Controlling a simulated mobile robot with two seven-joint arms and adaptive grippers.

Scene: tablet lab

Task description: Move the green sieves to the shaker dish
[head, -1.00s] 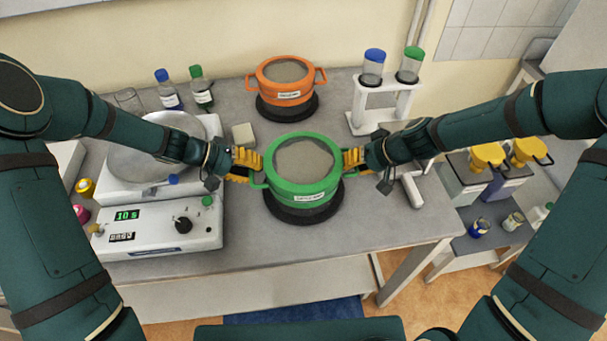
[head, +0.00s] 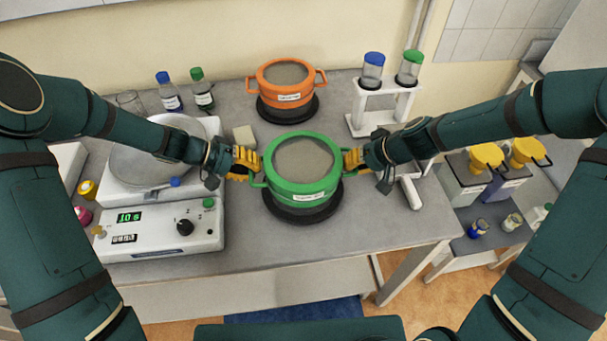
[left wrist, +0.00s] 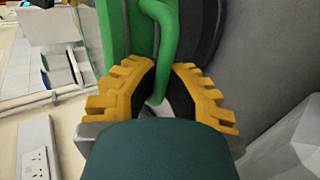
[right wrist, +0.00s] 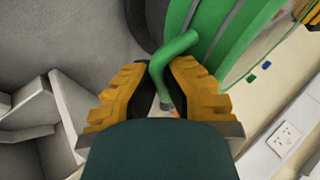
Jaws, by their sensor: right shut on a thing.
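The green sieves (head: 305,188) show as a round green stack with a white label and a handle on each side, at the black round base (head: 302,215) mid-bench. Whether there is a gap below them I cannot tell. My left gripper (head: 256,166) has its fingers closed around the left handle, which shows in the left wrist view (left wrist: 168,45). My right gripper (head: 349,162) is shut on the right handle, seen in the right wrist view (right wrist: 170,50). The shaker dish (head: 150,165), a grey metal pan, sits empty on the white shaker (head: 155,230) at left, partly behind my left arm.
Orange sieves (head: 284,93) stand on another black base behind. A white rack (head: 384,108) with two capped jars is at back right. Two bottles (head: 202,92) and a beaker stand at back left. A small beige block (head: 244,136) lies between shaker and green sieves.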

